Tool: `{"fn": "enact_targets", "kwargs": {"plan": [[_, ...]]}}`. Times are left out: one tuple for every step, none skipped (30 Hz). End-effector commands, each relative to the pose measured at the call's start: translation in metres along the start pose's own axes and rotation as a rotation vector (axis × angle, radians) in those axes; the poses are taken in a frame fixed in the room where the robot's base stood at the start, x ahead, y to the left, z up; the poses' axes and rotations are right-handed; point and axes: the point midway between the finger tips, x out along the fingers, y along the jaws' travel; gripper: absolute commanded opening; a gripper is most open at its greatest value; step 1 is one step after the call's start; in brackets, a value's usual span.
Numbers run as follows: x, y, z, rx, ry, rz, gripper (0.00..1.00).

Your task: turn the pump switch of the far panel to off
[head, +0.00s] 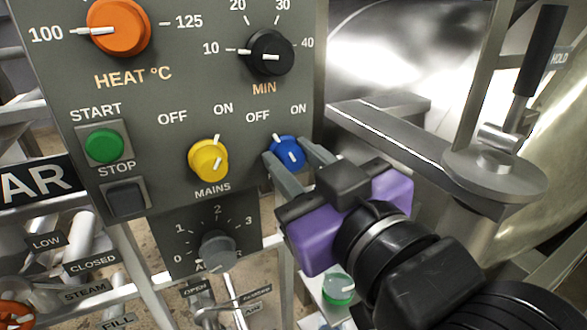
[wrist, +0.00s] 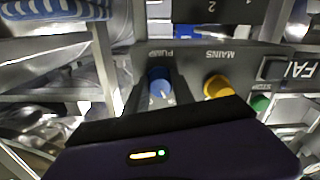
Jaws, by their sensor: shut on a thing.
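The pump switch is a blue knob (head: 287,151) at the lower right of the grey panel (head: 180,100), right of the yellow MAINS knob (head: 207,160). Its white mark leans up and left, toward the OFF label. My gripper (head: 293,155) has its two grey fingers on either side of the blue knob and is shut on it. In the wrist view, which is upside down, the blue knob (wrist: 159,76) sits between the fingers beside the word PUMP. The fingers partly hide the knob and its label in the head view.
The yellow knob's mark points toward ON. A green START button (head: 104,146), an orange heat knob (head: 118,26) and a black MIN dial (head: 270,53) share the panel. A metal bracket with a black-handled lever (head: 540,50) stands close to the right of my gripper.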

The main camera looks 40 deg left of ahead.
Motion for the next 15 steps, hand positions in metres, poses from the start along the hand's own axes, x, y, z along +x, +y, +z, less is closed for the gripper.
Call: {"fn": "enact_targets", "kwargs": {"plan": [[-0.0003,0.0002,0.0012,-0.016,0.0,0.001,0.0],[-0.0003,0.0001,0.0012,-0.025,-0.001,0.001,0.0],[-0.0003,0.0001,0.0011,-0.035,-0.001,0.001,0.0],[-0.0003,0.0001,0.0011,-0.041,-0.001,0.0,0.0],[-0.0003,0.0,0.001,-0.046,-0.001,0.0,0.0],[-0.0003,0.0,0.0009,-0.052,-0.001,0.0,0.0],[-0.0002,0.0,0.0008,-0.056,-0.001,0.0,0.0],[-0.0002,0.0001,0.0007,-0.059,-0.001,0.0,0.0],[-0.0002,0.0,0.0006,-0.062,-0.001,0.0,0.0],[-0.0002,0.0,0.0005,-0.064,-0.002,0.0,0.0],[-0.0002,0.0,0.0005,-0.065,-0.002,0.0,0.0],[-0.0002,0.0,0.0004,-0.066,-0.002,0.0,0.0],[-0.0002,0.0,0.0003,-0.066,-0.001,0.0,0.0],[-0.0002,0.0,0.0003,-0.066,-0.001,0.0,0.0],[-0.0002,0.0,0.0002,-0.066,-0.001,0.0,0.0]]}}
